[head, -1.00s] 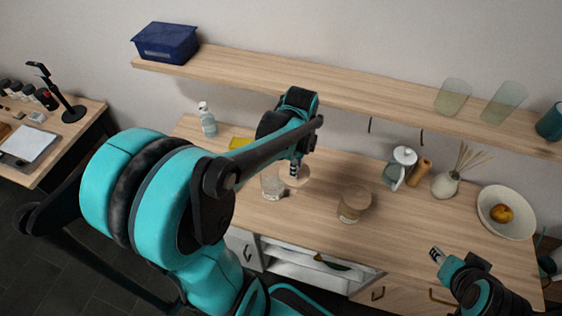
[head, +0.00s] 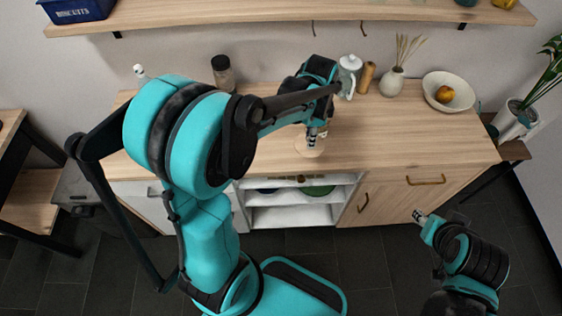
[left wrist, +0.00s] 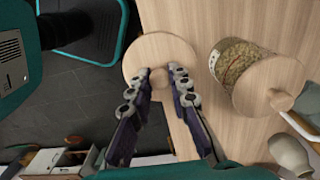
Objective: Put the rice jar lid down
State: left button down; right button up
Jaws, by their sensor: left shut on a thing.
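My left gripper (head: 314,138) is over the front of the wooden counter, with its fingers pointing down. It is shut on a round pale wooden lid (head: 308,150). In the left wrist view the fingers (left wrist: 161,72) close around the lid's knob, and the lid's disc (left wrist: 150,50) spreads flat beyond them. The lid overlaps the counter's edge in that view; I cannot tell whether it touches the top.
The wooden counter (head: 400,135) has clear room to the right of the lid.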

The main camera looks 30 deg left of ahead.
pick_arm(q)
jog(key=a+f+b, duration=0.1)
jog(key=a+f, duration=0.1)
jog(key=a, duration=0.1)
jog(key=s+a+f+b, duration=0.1)
jog(key=a+f, duration=0.1)
jog(key=a, duration=0.2)
jog(key=a+f+b, duration=0.1)
jog(key=a+f, duration=0.1)
jog(key=a, duration=0.1)
jog(key=shift+s+a+f, duration=0.25)
jog(key=shift+f+b, duration=0.8)
jog(key=shift+f, duration=1.2)
jog(key=shift+f, duration=0.1)
jog(key=c, duration=1.4)
grip_release()
